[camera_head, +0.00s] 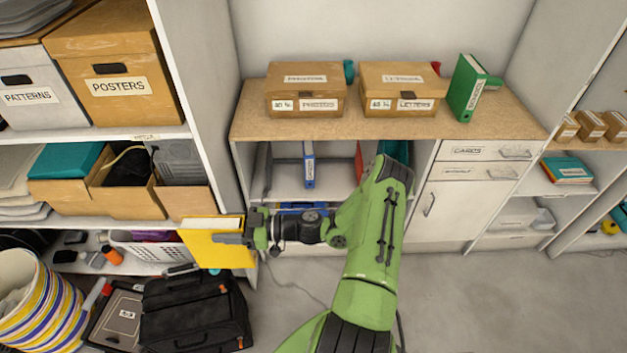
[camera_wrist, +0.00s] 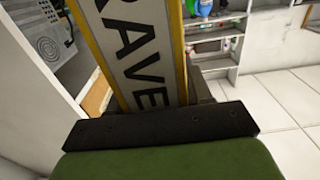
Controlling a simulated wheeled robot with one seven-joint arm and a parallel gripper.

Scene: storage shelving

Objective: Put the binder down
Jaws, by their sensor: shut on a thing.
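A yellow binder (camera_head: 222,246) is held in my gripper (camera_head: 236,238), in front of the left shelving and above the floor. The gripper is shut on it from the right side. In the wrist view the binder's spine (camera_wrist: 145,55) fills the middle, with large dark letters on a white label between yellow edges. The binder's far side and its lower part in the wrist view are hidden by the dark gripper part.
The wooden counter (camera_head: 350,126) holds two cardboard boxes (camera_head: 306,90) (camera_head: 402,90) and an upright green binder (camera_head: 467,88), with some bare wood in front. A blue binder (camera_head: 309,165) stands on the shelf below. A black case (camera_head: 195,318) lies on the floor at left.

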